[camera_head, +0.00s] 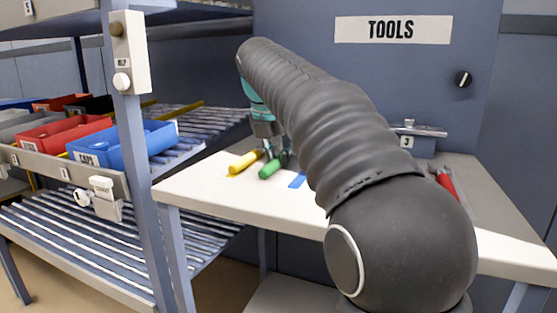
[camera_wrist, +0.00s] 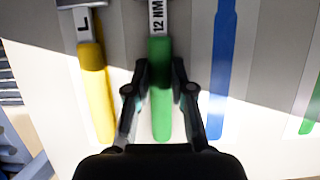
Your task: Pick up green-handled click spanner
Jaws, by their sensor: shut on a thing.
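The green-handled click spanner (camera_wrist: 160,110) lies on the bench, its shaft marked "12 NM" in the wrist view. My gripper (camera_wrist: 160,68) has its fingers on both sides of the green handle, shut on it near its upper end. In the head view the green handle (camera_head: 271,168) shows at the bench's left part, with my gripper (camera_head: 272,150) above it. The spanner's head is out of the wrist view, and my arm hides much of the bench in the head view.
A yellow-handled tool (camera_wrist: 97,90) marked "L" lies to the left of the spanner. A blue strip (camera_wrist: 221,65) is to the right, with another green strip (camera_wrist: 311,115) beyond. A red-handled tool (camera_head: 446,181) lies on the bench (camera_head: 200,192) at right. Shelving with a blue bin (camera_head: 135,143) stands left.

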